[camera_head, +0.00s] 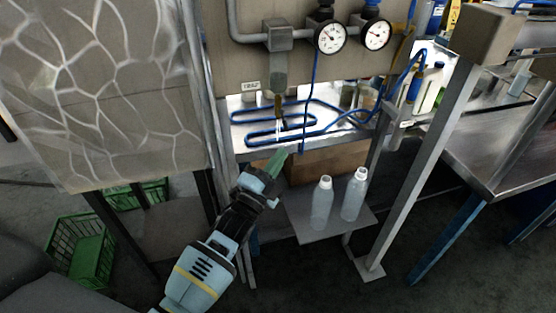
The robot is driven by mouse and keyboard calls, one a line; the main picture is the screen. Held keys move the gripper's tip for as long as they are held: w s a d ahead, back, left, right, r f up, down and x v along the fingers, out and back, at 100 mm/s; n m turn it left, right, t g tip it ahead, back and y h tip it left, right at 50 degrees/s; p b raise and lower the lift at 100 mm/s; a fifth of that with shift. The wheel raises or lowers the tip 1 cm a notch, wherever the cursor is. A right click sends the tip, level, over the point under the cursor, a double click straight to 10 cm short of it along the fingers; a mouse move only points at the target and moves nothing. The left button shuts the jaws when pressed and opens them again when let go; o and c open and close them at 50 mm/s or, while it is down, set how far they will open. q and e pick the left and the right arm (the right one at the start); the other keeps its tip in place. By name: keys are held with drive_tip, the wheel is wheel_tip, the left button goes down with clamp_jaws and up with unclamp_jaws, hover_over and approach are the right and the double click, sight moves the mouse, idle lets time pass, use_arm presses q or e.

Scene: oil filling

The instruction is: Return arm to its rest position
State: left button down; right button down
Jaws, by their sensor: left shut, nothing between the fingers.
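My left arm comes in from the lower left in the head view. My left gripper (277,163) has green fingers that are shut with nothing between them. It is in front of the metal work shelf, a little below its front edge and left of two bottles. One clear bottle (321,204) and a second clear bottle (354,194) stand upright on a small grey platform (300,226), apart from the gripper. A nozzle (278,110) hangs below a grey box above the shelf. My right gripper is not in view.
Two gauges (330,38) sit on the panel above, with blue hose (262,138) coiled on the shelf. A slanted metal post (418,170) stands right of the bottles. Green crates (82,250) lie on the floor at left. A metal table (490,165) is at right.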

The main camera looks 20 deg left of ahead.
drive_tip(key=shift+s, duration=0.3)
